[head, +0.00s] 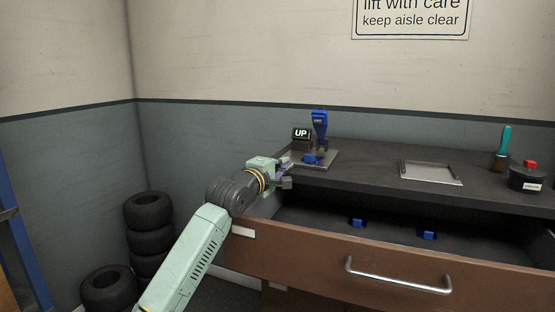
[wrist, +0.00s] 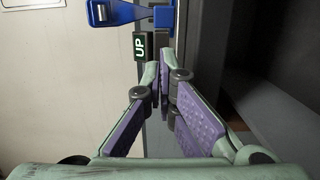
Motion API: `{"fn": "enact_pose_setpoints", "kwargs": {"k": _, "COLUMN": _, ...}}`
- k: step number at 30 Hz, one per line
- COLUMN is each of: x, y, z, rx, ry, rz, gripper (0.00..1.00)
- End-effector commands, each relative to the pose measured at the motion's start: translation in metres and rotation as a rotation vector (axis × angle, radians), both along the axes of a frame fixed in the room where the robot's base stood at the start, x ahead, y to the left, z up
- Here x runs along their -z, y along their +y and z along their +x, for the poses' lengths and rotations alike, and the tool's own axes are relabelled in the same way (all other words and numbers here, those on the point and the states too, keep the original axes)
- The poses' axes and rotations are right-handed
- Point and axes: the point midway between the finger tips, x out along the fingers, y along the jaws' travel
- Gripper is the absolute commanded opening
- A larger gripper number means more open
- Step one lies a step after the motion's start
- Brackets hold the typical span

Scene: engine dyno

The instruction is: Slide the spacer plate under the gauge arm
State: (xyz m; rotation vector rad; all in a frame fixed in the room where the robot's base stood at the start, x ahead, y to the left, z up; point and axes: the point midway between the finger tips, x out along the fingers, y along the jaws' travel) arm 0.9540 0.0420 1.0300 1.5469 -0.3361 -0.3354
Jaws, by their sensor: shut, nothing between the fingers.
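The gauge stands on the bench top in the head view, with a blue upright arm (head: 320,130) above a grey base plate (head: 327,164). A low blue part (head: 312,158) sits on that base. A black display reading "UP" (head: 301,134) is beside the arm; it also shows in the wrist view (wrist: 140,47), below a blue gauge part (wrist: 120,13). My gripper (head: 288,171) is at the bench's left front edge, just in front of the base. Its purple-padded fingers (wrist: 161,75) are shut and empty. I cannot clearly pick out a spacer plate.
A shallow, light rimmed tray (head: 431,172) lies on the bench, apparently empty. A green-handled brush (head: 503,148) and a black container with a red knob (head: 528,177) stand at right. The brown drawer (head: 390,268) is open below, with blue pieces (head: 357,223) inside. Tyres (head: 149,237) stand at left.

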Motion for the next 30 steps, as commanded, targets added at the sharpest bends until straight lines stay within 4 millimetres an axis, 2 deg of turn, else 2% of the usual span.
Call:
{"fn": "enact_pose_setpoints", "kwargs": {"k": 6, "x": -0.004, "y": -0.018, "z": 0.038, "rx": 0.001, "ry": 0.002, "rz": -0.002, "gripper": 0.0}}
{"fn": "enact_pose_setpoints", "kwargs": {"k": 12, "x": -0.002, "y": -0.028, "z": 0.06, "rx": 0.001, "ry": 0.002, "rz": -0.002, "gripper": 0.0}}
{"fn": "enact_pose_setpoints", "kwargs": {"k": 18, "x": -0.001, "y": -0.03, "z": 0.066, "rx": 0.0, "ry": 0.001, "rz": -0.003, "gripper": 0.0}}
{"fn": "enact_pose_setpoints", "kwargs": {"k": 30, "x": 0.002, "y": -0.03, "z": 0.066, "rx": 0.0, "ry": 0.0, "rz": -0.001, "gripper": 0.0}}
